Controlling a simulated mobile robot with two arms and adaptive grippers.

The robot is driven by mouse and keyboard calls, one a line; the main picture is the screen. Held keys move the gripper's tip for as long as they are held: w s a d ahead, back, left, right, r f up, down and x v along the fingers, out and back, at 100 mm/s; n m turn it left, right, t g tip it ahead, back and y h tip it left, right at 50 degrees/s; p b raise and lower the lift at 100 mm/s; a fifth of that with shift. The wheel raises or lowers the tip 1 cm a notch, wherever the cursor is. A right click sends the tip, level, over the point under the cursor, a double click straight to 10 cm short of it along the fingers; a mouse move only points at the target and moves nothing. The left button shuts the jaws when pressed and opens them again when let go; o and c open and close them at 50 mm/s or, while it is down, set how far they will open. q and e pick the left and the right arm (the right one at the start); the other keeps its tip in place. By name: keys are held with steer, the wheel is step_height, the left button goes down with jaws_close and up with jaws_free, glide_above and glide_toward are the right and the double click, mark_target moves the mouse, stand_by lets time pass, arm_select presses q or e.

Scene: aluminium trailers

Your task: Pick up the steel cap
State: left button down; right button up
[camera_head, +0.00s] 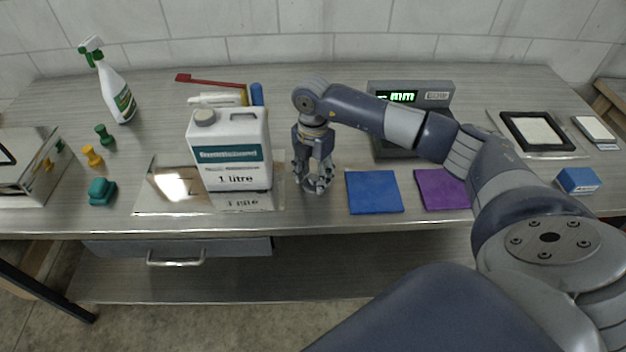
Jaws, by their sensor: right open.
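A white 1 litre canister (231,150) stands upright on a shiny plate (155,198). A grey round cap (204,117) sits on top of it at the left; I cannot tell whether this is the steel cap. I see no separate loose steel cap for certain. My right gripper (313,180) points down, close to the table, just right of the canister and left of the blue cloth (374,191). Its fingers are open. I cannot make out anything held between them, and they hide a small patch of table. My left gripper is not in view.
A purple cloth (442,189), a grey device with a green display (411,97), a black-framed tray (536,131) and a blue block (578,180) are at the right. A spray bottle (117,93), small pegs (92,155) and a teal object (102,191) are at the left.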

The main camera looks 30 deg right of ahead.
steer(key=shift+r, duration=0.1)
steer(key=c, duration=1)
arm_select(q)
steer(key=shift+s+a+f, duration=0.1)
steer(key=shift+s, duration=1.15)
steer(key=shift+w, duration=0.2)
